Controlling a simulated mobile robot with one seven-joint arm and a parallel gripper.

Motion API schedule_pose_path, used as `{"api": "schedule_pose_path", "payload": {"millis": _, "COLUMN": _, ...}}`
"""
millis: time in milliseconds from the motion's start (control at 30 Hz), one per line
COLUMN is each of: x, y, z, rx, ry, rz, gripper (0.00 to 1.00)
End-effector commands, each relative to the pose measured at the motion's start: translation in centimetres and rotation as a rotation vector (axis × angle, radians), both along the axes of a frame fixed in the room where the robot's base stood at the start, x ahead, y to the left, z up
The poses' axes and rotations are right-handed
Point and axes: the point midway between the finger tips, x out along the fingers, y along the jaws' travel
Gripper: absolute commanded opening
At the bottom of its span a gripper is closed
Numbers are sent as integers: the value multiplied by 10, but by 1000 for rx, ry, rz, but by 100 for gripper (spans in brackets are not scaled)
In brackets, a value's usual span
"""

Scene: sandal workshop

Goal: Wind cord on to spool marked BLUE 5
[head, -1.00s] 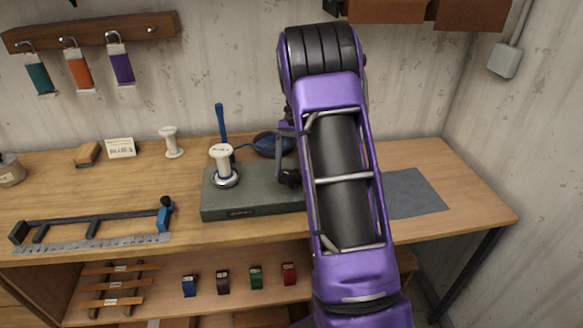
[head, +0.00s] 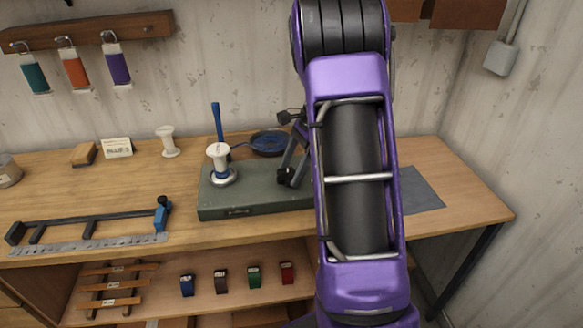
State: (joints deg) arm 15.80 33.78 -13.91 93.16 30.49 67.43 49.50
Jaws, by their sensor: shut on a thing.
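A white spool (head: 217,154) stands upright on the winder (head: 255,201), a green-grey box. Blue cord is wrapped around the spool's lower part; its marking is too small to read. A blue post (head: 217,122) stands behind it. More blue cord lies in a dark round dish (head: 268,144), with a strand leading left towards the post. The winder's grey crank (head: 294,155) rises from a dark hub at the right. My gripper (head: 289,117) is largely hidden by my purple arm; its dark end is at the crank's top, shut on the crank handle.
A second white spool (head: 168,143) stands beside a card (head: 118,148) at the back left. A black bracket (head: 95,224) and a metal ruler (head: 90,245) lie at the front left. A grey mat (head: 420,192) is right of my arm. Colored straps (head: 254,277) sit on the shelf below.

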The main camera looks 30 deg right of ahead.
Motion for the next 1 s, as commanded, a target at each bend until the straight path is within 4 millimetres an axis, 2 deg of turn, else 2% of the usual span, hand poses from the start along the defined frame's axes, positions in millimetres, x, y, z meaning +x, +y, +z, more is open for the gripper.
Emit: {"api": "schedule_pose_path", "payload": {"millis": 1000, "x": -6, "y": 9, "z": 1, "rx": 2, "ry": -3, "rz": -962, "gripper": 23}}
